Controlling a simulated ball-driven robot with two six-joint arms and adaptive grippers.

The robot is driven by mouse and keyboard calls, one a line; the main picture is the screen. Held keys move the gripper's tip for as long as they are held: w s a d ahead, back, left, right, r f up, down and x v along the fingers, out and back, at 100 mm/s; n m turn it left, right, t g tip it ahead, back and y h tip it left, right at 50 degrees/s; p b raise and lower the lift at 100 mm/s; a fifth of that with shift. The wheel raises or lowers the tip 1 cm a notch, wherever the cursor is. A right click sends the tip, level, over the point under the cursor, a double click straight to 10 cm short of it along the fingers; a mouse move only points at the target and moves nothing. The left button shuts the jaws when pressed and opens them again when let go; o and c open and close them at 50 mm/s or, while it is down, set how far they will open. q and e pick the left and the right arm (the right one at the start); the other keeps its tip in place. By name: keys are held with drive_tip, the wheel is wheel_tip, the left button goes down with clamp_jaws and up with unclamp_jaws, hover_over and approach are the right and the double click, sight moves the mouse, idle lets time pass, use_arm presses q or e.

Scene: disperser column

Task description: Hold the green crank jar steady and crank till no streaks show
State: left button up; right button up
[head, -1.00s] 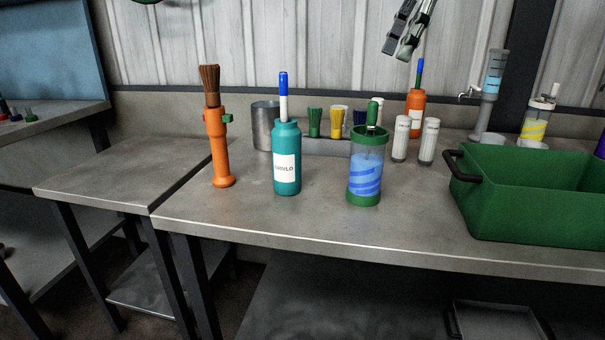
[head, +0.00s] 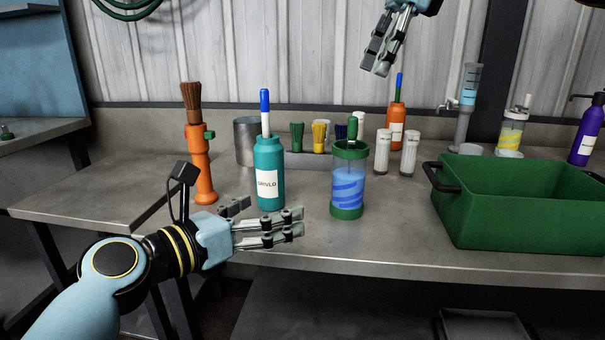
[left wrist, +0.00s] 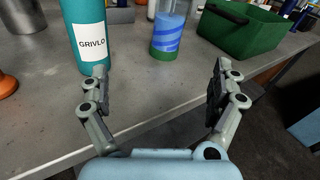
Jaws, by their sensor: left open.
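The green crank jar (head: 348,186) stands upright on the bench, with a green lid and base, a green crank handle on top and clear walls. Darker blue streaks show in its light blue contents. It also shows in the left wrist view (left wrist: 168,35), ahead between the fingers, its top cut off. My left gripper (head: 302,224) is open and empty, to the left of and nearer than the jar, not touching it. Its fingers show spread in the left wrist view (left wrist: 160,92). My right gripper (head: 377,55) hangs high above the back of the bench, empty; its fingers look apart.
A teal GRIVLO bottle (head: 269,170) stands just behind my left gripper, left of the jar. An orange brush holder (head: 201,165) is further left. Two white-capped shakers (head: 383,152) stand behind the jar. A green crate (head: 500,225) is to the right. Bare bench lies in front of the jar.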

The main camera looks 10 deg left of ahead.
sight(349, 156)
use_arm(q)
drive_tip(key=w+d+r+m+h, duration=0.1)
drive_tip(key=w+d, duration=0.3)
drive_tip(key=w, duration=0.1)
drive_tip(key=w+d+r+m+g+h, duration=0.1)
drive_tip(key=w+d, duration=0.3)
drive_tip(key=w, duration=0.1)
drive_tip(key=w+d+r+m+h, duration=0.1)
drive_tip(key=w+d+r, duration=0.1)
drive_tip(key=w+d, duration=0.2)
drive_tip(key=shift+w+d+m+h, duration=0.2)
drive_tip(key=shift+w+m+h, duration=0.1)
drive_tip(key=shift+w, duration=0.5)
use_arm(e)
drive_tip(key=shift+w, duration=0.1)
use_arm(q)
drive_tip(key=shift+c, duration=0.2)
drive_tip(key=c, duration=1.5)
use_arm(e)
drive_tip(key=shift+c, duration=0.3)
